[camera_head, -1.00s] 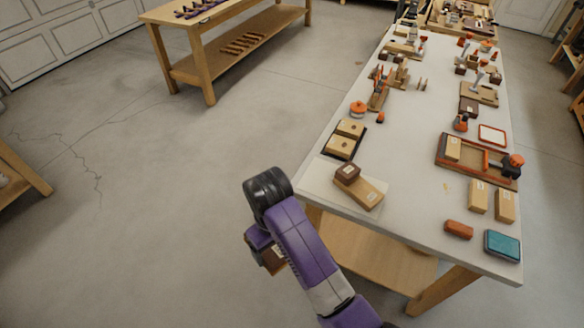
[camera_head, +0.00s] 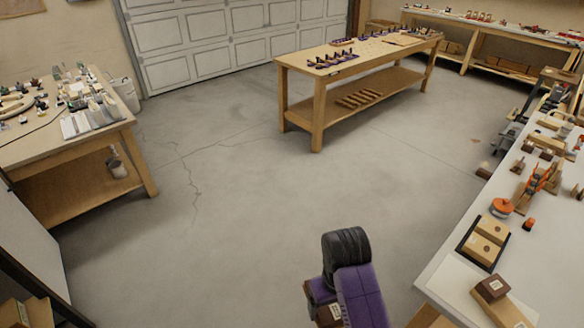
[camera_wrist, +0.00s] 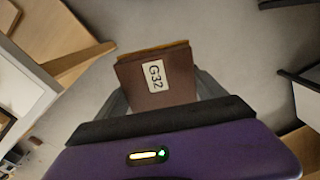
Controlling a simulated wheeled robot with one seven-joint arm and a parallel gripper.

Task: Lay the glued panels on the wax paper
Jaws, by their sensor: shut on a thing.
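My gripper (camera_wrist: 162,92) is shut on a dark brown block (camera_wrist: 140,94) with a white label reading G32 and a light wood edge at its far end. The block also shows low in the head view (camera_head: 328,317), beside my purple wrist, over the floor and apart from the bench. My fingers are mostly hidden in the head view. A pale sheet, apparently the wax paper (camera_head: 448,287), lies on the near corner of the white bench at right.
Behind the sheet, a dark tray (camera_head: 467,247) holds two light blocks, near an orange round item (camera_head: 500,207). Clamps and pieces crowd the bench further back. A wooden table (camera_head: 318,115) stands mid-room and a cluttered bench (camera_head: 130,135) at left. The floor between is clear.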

